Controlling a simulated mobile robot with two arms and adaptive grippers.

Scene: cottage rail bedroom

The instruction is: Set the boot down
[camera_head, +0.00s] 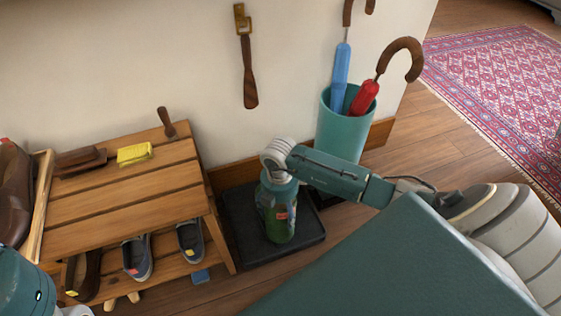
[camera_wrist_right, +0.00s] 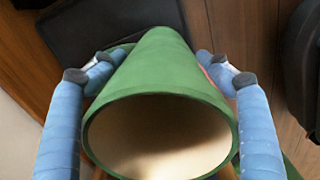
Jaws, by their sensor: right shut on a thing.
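My right gripper (camera_head: 278,192) points down over the black boot tray (camera_head: 250,250) and is shut on the green boot (camera_head: 281,225). The boot is upright, with its lower part over the tray's middle. I cannot tell whether its sole touches the tray. In the right wrist view the boot (camera_wrist_right: 160,65) has its wide, pale-lined opening towards the camera, with a blue finger of the gripper (camera_wrist_right: 160,75) on each side of it. The dark tray (camera_wrist_right: 90,22) shows behind it. My left gripper is out of view; only part of my left arm shows at lower left.
Bare floor (camera_head: 430,150) lies to the right, before the patterned rug (camera_head: 500,85).

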